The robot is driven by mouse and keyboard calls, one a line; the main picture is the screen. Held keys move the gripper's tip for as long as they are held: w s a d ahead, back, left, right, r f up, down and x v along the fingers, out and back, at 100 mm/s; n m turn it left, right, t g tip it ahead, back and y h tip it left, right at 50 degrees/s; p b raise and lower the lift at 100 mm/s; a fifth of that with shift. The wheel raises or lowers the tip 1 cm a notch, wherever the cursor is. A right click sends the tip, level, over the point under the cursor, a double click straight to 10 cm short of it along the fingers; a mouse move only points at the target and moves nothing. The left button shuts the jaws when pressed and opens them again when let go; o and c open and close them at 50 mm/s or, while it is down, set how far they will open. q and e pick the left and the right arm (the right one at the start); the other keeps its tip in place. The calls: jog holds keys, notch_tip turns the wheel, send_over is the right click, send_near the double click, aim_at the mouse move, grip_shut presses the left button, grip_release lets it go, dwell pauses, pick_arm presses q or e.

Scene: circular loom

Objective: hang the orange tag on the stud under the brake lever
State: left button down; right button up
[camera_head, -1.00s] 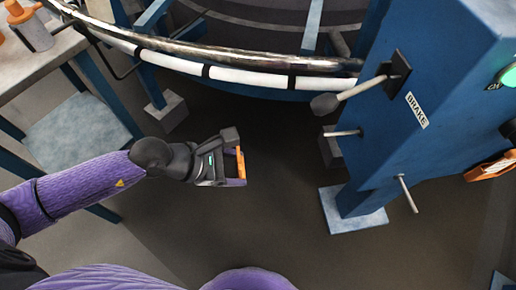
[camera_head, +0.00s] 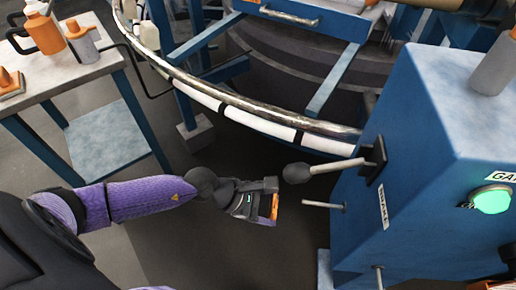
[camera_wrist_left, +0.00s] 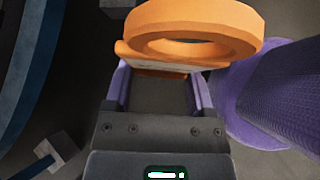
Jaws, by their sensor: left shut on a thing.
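The orange tag (camera_head: 275,207) is between the fingers of my left gripper (camera_head: 270,208), which is shut on it. In the left wrist view the tag's thick orange ring (camera_wrist_left: 195,32) stands out beyond the fingertips. The brake lever (camera_head: 335,166) is a grey rod with a dark knob on the blue post, above the BRAKE label (camera_head: 383,207). The stud (camera_head: 323,205) is a thin metal peg below the lever. The tag is left of the stud's tip, at about its height in the picture, with a gap between them. My right gripper is not in view.
The blue post (camera_head: 430,180) with a lit green button (camera_head: 491,200) fills the right side. A second peg (camera_head: 379,277) sticks out lower. The loom's curved rail (camera_head: 250,105) runs behind. A table (camera_head: 88,75) with bottles stands at left.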

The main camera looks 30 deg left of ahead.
pick_arm(q)
jog(key=shift+w+d+r, duration=0.15)
jog(key=shift+w+d, duration=0.2)
jog(key=shift+d, duration=0.4)
jog(key=shift+w+d+r+p, duration=0.1)
jog(key=shift+w+d+p, duration=0.25)
jog(key=shift+d+p, duration=0.35)
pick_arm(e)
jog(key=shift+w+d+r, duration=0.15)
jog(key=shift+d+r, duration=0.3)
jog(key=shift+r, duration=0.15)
pick_arm(q)
jog(key=shift+d, duration=0.2)
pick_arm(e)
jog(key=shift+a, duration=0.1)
pick_arm(q)
jog(key=shift+w+d, duration=0.25)
jog(key=shift+d, duration=0.2)
jog(key=shift+w+d, duration=0.2)
jog(key=shift+d, duration=0.25)
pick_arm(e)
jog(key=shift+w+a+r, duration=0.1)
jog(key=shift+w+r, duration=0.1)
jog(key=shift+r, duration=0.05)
